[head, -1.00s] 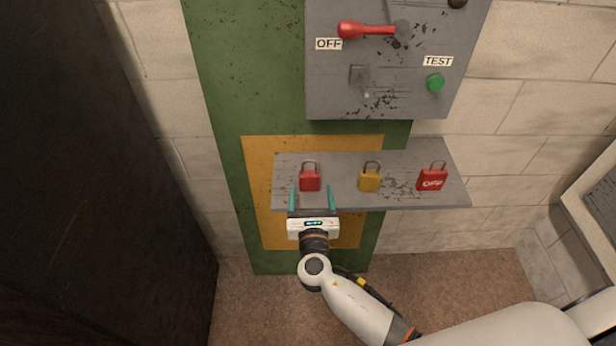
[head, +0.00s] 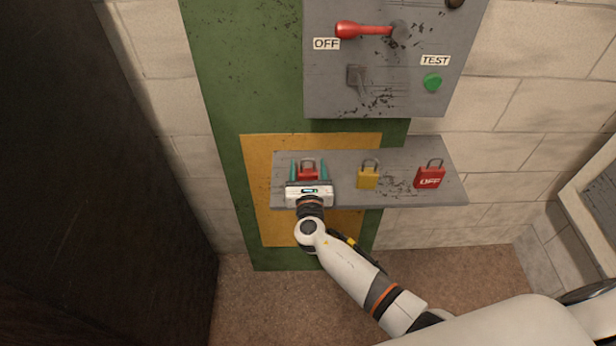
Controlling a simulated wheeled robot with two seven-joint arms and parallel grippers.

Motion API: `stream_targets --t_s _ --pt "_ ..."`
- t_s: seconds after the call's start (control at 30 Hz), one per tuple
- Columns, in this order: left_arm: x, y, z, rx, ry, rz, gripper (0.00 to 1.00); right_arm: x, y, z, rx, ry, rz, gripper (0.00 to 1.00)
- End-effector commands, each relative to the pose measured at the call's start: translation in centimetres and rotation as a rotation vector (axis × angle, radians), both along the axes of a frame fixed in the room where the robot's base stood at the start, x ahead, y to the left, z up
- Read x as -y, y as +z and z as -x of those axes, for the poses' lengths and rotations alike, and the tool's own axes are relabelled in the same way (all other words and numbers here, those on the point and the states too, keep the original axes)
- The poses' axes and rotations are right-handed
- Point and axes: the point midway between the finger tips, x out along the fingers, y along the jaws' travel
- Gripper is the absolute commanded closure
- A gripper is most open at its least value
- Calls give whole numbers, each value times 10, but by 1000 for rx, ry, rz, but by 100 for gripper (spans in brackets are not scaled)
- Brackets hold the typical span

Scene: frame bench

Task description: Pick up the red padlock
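The red padlock (head: 308,173) stands at the left end of the grey shelf (head: 410,198), its grey shackle upright. My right gripper (head: 309,170) reaches over the shelf's front edge from below. Its two teal fingers stand on either side of the padlock's body and appear to touch it, so the gripper looks shut on it. The white gripper body hides the padlock's lower part. I cannot see whether the padlock is clear of the shelf. My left gripper is not in view.
On the shelf to the right stand a yellow padlock (head: 367,177) and another red padlock (head: 429,177) with white lettering. Above hangs a grey panel (head: 400,85) with a red lever (head: 362,30) and a green button (head: 432,82). A dark surface (head: 80,200) fills the left side.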

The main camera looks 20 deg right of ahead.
Motion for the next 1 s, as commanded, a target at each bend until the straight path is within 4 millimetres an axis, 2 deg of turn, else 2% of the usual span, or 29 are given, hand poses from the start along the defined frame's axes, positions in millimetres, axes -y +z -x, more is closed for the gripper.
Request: stream_targets --t_s 0.03,0.23,0.27,0.47,0.57,0.8,1.0 --pt "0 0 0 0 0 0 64 0 0 0 0 0 0 47" --pt "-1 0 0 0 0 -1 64 0 0 0 0 0 0 80" --pt "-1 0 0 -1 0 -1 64 0 1 0 1 0 0 81" --pt "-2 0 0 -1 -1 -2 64 0 2 0 1 0 -1 81" --pt "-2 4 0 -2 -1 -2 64 0 10 0 2 0 -3 81" --pt "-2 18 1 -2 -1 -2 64 0 59 0 6 1 -4 81" --pt "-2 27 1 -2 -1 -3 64 0 91 0 4 0 -2 81"
